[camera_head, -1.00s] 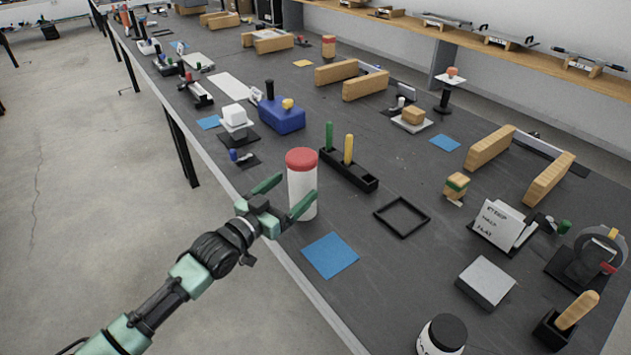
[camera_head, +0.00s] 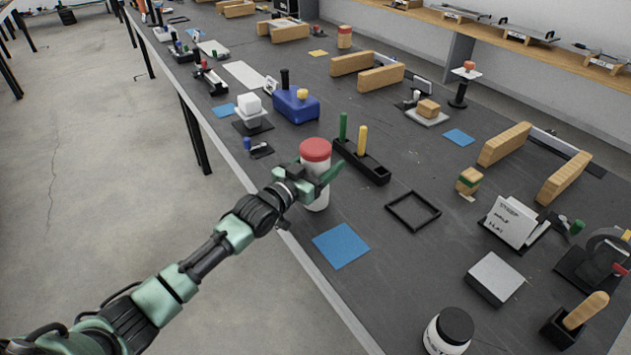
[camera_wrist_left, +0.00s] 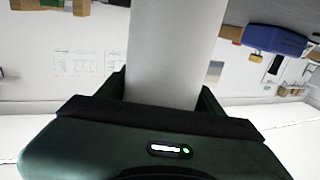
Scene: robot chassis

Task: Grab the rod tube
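The rod tube, a white cylinder with a red cap (camera_head: 315,150), stands upright near the table's front edge. My left gripper (camera_head: 322,178) is at the tube with its fingers on either side of it, below the cap. In the left wrist view the white tube wall (camera_wrist_left: 175,50) fills most of the space between the green fingers (camera_wrist_left: 165,95). The frames do not show clearly whether the fingers press on the tube. One finger is partly hidden in the head view. My right gripper is not in view.
A black holder (camera_head: 362,165) with green and yellow rods stands just right of the tube. A blue square (camera_head: 341,245) lies in front and a black square frame (camera_head: 413,211) to the right. A blue box (camera_head: 296,106) stands behind; a black-lidded jar (camera_head: 449,330) is at the near edge.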

